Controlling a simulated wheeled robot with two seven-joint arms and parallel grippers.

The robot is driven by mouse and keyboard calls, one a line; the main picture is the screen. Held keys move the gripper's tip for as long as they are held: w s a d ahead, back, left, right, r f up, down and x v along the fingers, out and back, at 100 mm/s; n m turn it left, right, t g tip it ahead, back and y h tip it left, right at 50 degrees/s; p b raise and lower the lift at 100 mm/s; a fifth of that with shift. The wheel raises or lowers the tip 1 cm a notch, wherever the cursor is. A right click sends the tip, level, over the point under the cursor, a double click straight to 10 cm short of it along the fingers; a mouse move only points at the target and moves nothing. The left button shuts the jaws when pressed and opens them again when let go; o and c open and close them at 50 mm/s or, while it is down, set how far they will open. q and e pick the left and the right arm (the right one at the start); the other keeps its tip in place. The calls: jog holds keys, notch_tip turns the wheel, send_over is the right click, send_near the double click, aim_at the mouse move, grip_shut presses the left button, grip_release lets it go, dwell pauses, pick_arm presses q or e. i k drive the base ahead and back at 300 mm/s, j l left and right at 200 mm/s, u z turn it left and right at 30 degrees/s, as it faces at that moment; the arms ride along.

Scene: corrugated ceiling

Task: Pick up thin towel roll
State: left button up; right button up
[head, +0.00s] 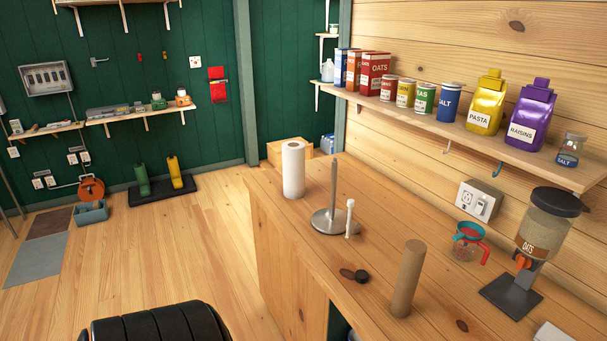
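A thin brown cardboard-like roll (406,280) stands upright on the wooden counter, near its front right part. A thicker white paper towel roll (293,170) stands upright at the counter's far left end. Between them is a metal towel holder (330,218) with a round base and a bare upright rod. I cannot tell for sure which roll the task calls thin; the brown one is the thinner. Neither of my grippers shows in the head view.
An oats dispenser (541,235) and a measuring cup (467,243) stand at right. A shelf (455,127) with boxes and jars overhangs the counter's back.

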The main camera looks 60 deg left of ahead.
aim_at(293, 152)
jog(key=u, duration=1.85)
